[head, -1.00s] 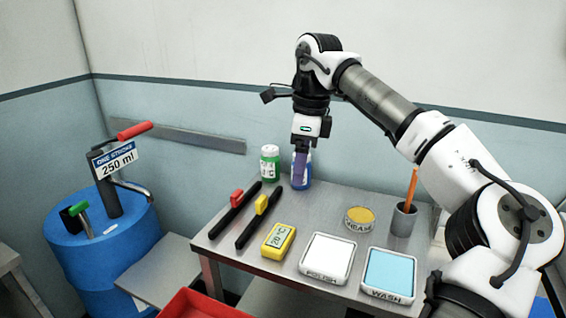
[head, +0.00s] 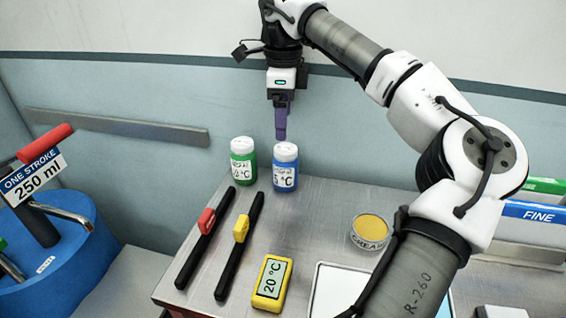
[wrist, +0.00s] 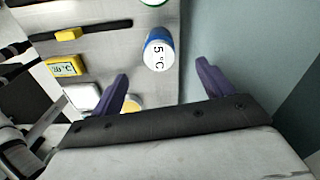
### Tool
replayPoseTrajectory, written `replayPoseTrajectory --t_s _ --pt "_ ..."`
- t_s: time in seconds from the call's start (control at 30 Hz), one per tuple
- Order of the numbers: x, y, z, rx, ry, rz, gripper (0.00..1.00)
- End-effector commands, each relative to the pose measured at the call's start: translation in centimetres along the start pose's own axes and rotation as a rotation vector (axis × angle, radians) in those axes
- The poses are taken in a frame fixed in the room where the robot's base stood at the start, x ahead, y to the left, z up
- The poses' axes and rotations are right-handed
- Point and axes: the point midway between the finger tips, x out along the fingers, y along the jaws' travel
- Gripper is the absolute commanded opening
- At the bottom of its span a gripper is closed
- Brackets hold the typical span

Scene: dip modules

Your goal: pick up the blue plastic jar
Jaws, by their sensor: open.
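The blue plastic jar (head: 285,167) has a white lid and a white label ending in "5 °C". It stands upright at the back of the metal table. My gripper (head: 281,136) is open and points down just above the jar's lid in the head view, with purple fingers. In the wrist view the blue jar (wrist: 158,48) lies ahead of the gap between the two spread fingers (wrist: 163,82), with nothing between them. Whether the fingertips are level with the lid cannot be told.
A green jar (head: 243,161) stands close to the left of the blue jar. Black bars with a red clip (head: 207,220) and a yellow clip (head: 241,228), a yellow thermometer (head: 271,283) and a grease tin (head: 369,231) lie nearer. The wall is close behind.

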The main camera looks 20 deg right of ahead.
Motion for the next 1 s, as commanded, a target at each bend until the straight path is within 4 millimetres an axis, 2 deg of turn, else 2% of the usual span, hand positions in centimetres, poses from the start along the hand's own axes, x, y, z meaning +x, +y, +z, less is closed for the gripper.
replayPoseTrajectory --t_s 0.1,0.3,0.57,0.83,1.0 --pt "2.6 0.1 -0.1 -0.001 -0.001 0.004 0.79" --pt "5.5 0.1 -0.1 0.0 -0.001 0.002 0.79" --pt "6.9 0.1 -0.2 0.0 -0.002 0.003 0.79" --pt "10.7 0.3 -0.6 -0.001 -0.002 0.003 0.79" --pt "11.3 0.3 -0.6 0.0 -0.002 0.0 0.79"
